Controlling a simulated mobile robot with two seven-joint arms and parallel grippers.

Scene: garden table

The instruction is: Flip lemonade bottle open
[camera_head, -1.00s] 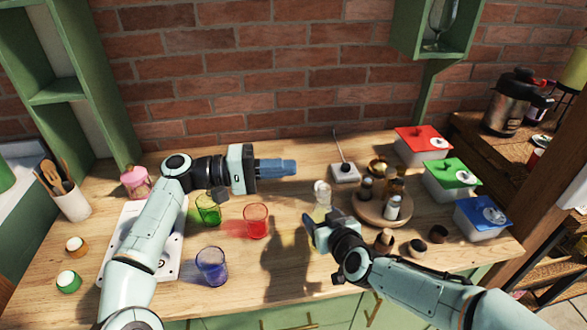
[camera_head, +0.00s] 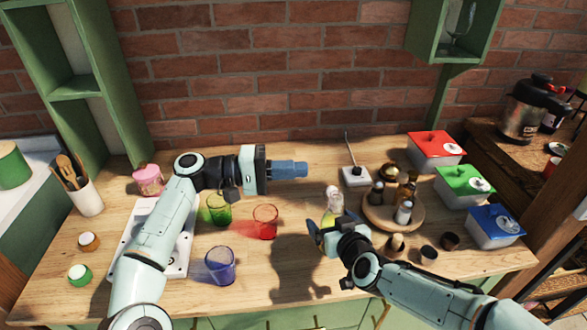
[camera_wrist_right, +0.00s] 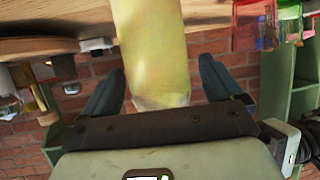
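The lemonade bottle (camera_head: 332,200), pale yellow with a clear upper part, stands on the wooden table just behind my right gripper (camera_head: 322,236). In the right wrist view, the yellow bottle (camera_wrist_right: 153,50) fills the space between the two blue fingers of my right gripper (camera_wrist_right: 163,85). The fingers are apart, with visible gaps on both sides of the bottle. Its cap is not clear in either view. My left gripper (camera_head: 290,169) hovers above the table, left of and higher than the bottle. Its blue fingers show side-on and overlap, with nothing visible in them.
Green (camera_head: 219,210), red (camera_head: 265,222) and blue (camera_head: 220,266) glasses stand left of the bottle. A round wooden tray (camera_head: 378,221) with several small bottles is close on the right. Lidded boxes (camera_head: 451,158) stand farther right. The table front between the blue glass and right gripper is clear.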

